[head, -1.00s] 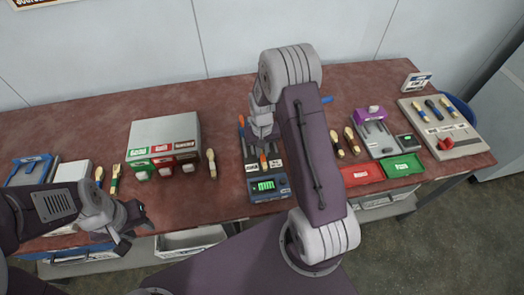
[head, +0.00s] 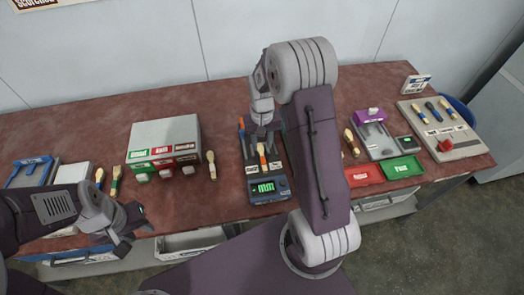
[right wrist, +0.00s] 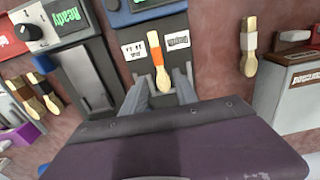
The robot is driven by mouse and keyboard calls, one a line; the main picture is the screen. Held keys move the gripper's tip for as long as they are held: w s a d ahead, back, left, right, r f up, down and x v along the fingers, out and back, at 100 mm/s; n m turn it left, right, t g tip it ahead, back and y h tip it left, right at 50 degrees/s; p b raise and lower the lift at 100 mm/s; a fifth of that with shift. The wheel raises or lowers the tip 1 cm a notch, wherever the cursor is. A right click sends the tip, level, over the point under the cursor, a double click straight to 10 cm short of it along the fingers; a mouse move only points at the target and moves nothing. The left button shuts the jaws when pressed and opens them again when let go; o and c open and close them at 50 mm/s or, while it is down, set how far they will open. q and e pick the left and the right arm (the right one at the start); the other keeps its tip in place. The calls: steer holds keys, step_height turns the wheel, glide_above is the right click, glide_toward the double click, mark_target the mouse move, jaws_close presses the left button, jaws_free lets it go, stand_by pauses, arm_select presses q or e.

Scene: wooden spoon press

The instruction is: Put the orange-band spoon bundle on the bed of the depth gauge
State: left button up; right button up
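The orange-band spoon bundle (head: 262,157) lies on the bed of the depth gauge (head: 270,197), a dark device with a blue front and a lit green display. In the right wrist view the bundle (right wrist: 158,65) lies lengthwise between two white labels, its orange band showing. My right gripper (head: 262,130) is above the back part of the gauge. In the right wrist view its two fingers (right wrist: 160,95) are apart with nothing held between them, near the bundle's rounded end. My left gripper (head: 136,228) is open and empty at the table's front edge, far left of the gauge.
A grey box with green and red labels (head: 165,133) stands left of the gauge, with a pale-band bundle (head: 211,165) between. A bundle rack (head: 455,150) stands far right.

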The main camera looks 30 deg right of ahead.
mark_target(262, 155)
step_height(262, 155, up, 5)
steer(key=s+a+n, duration=0.1)
steer(key=s+a, duration=0.2)
steer(key=s, duration=0.3)
steer(key=s+a+n+t, duration=0.1)
steer(key=s+a+n, duration=0.1)
steer(key=s, duration=0.5)
steer(key=shift+s+a+f, duration=0.2)
steer(key=shift+s+a, duration=0.1)
steer(key=shift+a, duration=0.55)
steer(key=shift+s, duration=0.15)
